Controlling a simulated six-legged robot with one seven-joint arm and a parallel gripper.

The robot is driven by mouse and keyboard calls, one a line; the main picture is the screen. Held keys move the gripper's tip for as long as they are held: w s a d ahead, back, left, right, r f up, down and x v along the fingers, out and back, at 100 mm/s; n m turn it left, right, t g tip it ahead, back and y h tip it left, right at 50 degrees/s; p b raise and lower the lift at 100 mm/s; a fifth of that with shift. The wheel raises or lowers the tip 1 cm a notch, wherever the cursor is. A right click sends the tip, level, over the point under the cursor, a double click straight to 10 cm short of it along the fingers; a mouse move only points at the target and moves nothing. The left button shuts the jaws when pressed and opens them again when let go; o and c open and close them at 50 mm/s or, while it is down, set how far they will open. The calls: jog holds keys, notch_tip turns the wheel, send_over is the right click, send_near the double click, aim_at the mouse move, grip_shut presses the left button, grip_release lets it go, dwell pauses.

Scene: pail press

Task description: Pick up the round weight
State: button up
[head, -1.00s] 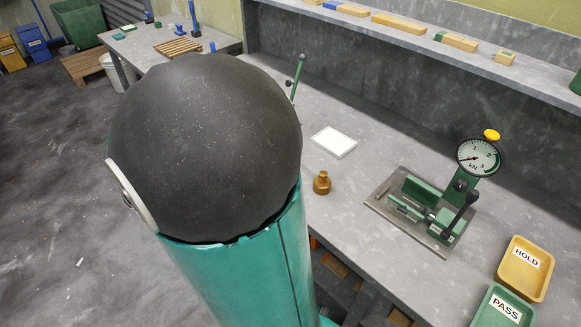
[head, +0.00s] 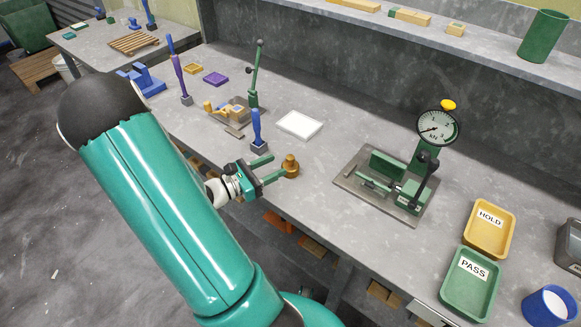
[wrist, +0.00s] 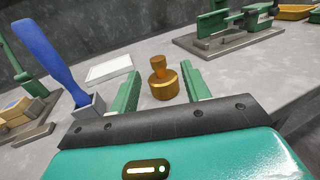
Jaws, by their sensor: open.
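The round weight (head: 291,166) is a brass-coloured cylinder with a narrow neck and a knob on top. It stands upright on the grey bench near its front edge. My gripper (head: 272,168) is open, with its two green fingers pointing at the weight from the left. In the wrist view the weight (wrist: 163,80) stands between and just beyond the fingertips of my gripper (wrist: 164,88). I see gaps on both sides of it there. Whether the fingertips reach past its near side I cannot tell.
A blue-handled tool (head: 256,130) stands close behind my gripper. A white tray (head: 299,125) lies behind the weight. A green press with a gauge (head: 438,127) stands to the right, with the HOLD tray (head: 488,228) and PASS tray (head: 469,284) beyond.

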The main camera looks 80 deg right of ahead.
aim_at(296, 162)
jog(key=x, duration=0.8)
jog(key=shift+s+d, duration=0.1)
jog(key=shift+d, duration=0.2)
grip_shut()
